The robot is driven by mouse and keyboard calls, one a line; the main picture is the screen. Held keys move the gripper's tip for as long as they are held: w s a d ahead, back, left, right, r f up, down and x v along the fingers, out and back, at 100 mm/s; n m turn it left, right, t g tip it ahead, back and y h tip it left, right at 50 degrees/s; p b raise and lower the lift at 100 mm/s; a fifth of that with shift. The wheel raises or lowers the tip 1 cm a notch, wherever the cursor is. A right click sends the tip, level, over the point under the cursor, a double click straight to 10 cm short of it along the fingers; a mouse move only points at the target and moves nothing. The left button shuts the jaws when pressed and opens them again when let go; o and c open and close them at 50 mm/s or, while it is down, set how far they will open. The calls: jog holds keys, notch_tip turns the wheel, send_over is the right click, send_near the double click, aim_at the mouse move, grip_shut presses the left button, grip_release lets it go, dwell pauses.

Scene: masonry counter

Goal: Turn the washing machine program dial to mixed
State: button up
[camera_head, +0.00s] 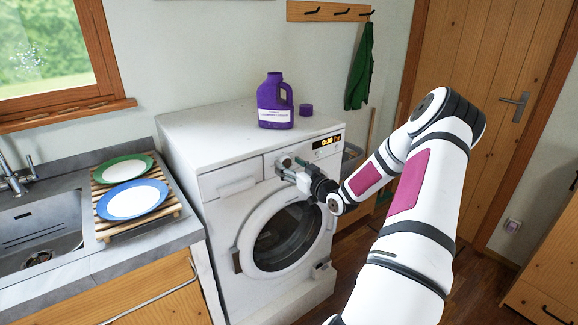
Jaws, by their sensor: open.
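The white washing machine (215,148) stands against the wall, with a round dark door in front and a control panel near its top edge. A lit display (326,142) on the panel seems to read 0:30. My gripper (286,166) is open at the middle of the panel, with its fingertips at the program dial's place. The dial is mostly hidden by the fingers, so its pointer and program marks cannot be read. I cannot tell whether the fingers touch it.
A purple detergent bottle (274,100) and its purple cap (306,110) stand on the machine. Left are a wooden rack (104,226) with two plates and a sink (40,228). A green cloth (360,66) hangs behind. A basket (352,154) stands right of the machine.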

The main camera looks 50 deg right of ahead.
jog(key=shift+w+d, duration=0.15)
jog(key=shift+w, duration=0.25)
jog(key=shift+c, duration=0.3)
jog(key=c, duration=1.1)
jog(key=shift+o, duration=0.2)
jog(key=shift+m, duration=0.3)
